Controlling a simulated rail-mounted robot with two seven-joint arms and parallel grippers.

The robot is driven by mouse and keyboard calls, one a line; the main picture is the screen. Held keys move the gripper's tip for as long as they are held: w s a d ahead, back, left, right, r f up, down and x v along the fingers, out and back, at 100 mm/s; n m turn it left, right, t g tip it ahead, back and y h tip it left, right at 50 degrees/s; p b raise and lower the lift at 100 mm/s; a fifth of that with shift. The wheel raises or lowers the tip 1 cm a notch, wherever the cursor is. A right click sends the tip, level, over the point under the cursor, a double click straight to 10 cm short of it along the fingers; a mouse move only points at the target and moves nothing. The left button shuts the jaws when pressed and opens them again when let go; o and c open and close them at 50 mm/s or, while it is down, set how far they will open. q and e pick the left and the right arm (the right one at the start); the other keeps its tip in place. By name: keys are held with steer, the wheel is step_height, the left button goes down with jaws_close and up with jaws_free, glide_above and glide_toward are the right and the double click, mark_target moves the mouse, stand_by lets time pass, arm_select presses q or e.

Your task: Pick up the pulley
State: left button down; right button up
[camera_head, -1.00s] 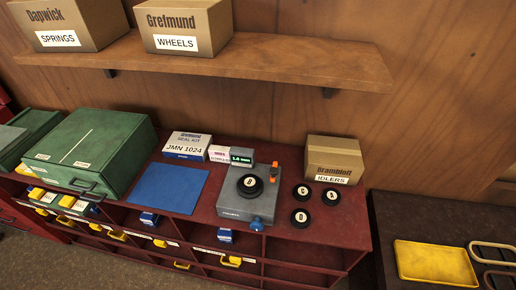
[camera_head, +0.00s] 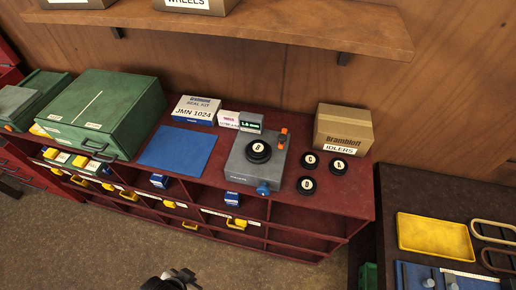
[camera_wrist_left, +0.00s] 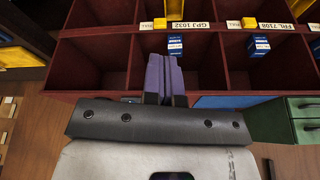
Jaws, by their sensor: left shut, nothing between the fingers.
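Several black round pulleys show in the head view. One pulley (camera_head: 258,151) sits on a grey device (camera_head: 245,172). Three more lie to its right on the dark red bench top: one marked C (camera_head: 308,160), one marked A (camera_head: 338,167) and one marked D (camera_head: 306,185). My left gripper (camera_head: 178,279) shows at the bottom edge, in front of the bench and well away from the pulleys. In the left wrist view its purple fingers (camera_wrist_left: 164,78) are together and empty, before the open compartments. My right gripper is not in view.
A cardboard box marked IDLERS (camera_head: 343,130) stands behind the loose pulleys. A blue mat (camera_head: 178,150), a seal kit box (camera_head: 195,109) and a green case (camera_head: 105,112) are to the left. A yellow tray (camera_head: 436,235) is on the right table. A shelf (camera_head: 280,28) overhangs the back.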

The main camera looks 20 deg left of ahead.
arm_select(q)
steer(key=c, duration=1.8)
jaws_free()
steer(key=shift+c, duration=0.2)
steer(key=o, duration=1.8)
steer(key=shift+o, duration=0.2)
